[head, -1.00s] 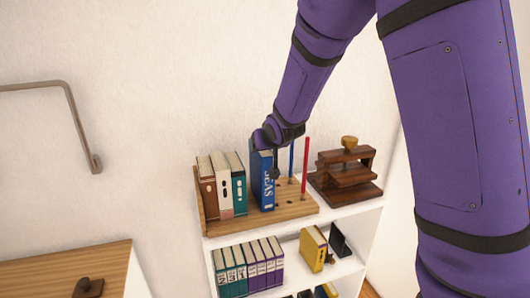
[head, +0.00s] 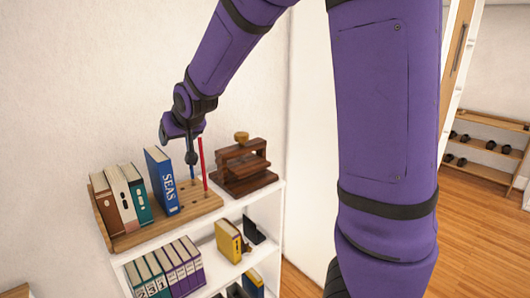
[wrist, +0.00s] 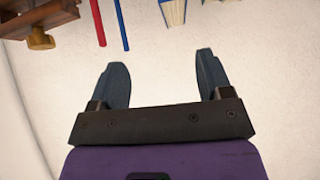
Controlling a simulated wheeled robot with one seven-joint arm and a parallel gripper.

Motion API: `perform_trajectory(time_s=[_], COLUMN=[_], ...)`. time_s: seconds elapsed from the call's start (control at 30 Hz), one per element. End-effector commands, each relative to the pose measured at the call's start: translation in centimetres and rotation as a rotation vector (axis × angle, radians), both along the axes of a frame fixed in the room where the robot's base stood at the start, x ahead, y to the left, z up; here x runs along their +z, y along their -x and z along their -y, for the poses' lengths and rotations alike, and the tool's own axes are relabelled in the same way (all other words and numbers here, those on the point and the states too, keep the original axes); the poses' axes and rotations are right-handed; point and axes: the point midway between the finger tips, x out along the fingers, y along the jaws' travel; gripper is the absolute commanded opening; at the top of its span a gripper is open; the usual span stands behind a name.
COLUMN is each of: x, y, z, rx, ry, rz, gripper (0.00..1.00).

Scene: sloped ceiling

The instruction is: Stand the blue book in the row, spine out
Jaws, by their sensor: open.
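The blue book (head: 162,181), marked SEAS on its spine, stands upright on the wooden board (head: 205,207) on top of the white shelf, spine facing out. It is to the right of the teal book (head: 137,194), with a small gap between them. A white book (head: 121,198) and a brown book (head: 106,206) stand further left. My gripper (head: 176,146) is above and right of the blue book, apart from it. In the wrist view my gripper (wrist: 162,82) has its fingers spread with nothing between them, and the end of the blue book (wrist: 173,12) shows at the top edge.
A red peg (head: 202,163) and a blue peg (head: 192,172) rise from the board right of the blue book. A dark wooden press (head: 241,166) stands further right. Lower shelves hold several purple and teal books and a yellow book (head: 228,241). Wall space above is free.

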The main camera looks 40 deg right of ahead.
Motion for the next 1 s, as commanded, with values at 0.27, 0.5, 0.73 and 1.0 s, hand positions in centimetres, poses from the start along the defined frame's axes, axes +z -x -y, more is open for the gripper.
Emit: perform_trajectory(time_s=[0.27, 0.5, 0.73, 1.0], x=[4.2, 6.3, 6.5, 5.8], y=[10.3, 20.0, 28.9, 34.0], z=[2.6, 3.5, 3.4, 3.0], rx=[0.001, 0.024, 0.037, 0.037], ry=[-0.055, -0.048, -0.003, 0.040], rz=[-0.124, -0.218, -0.301, -0.359], gripper=[0.72, 0.72, 0.72, 0.72])
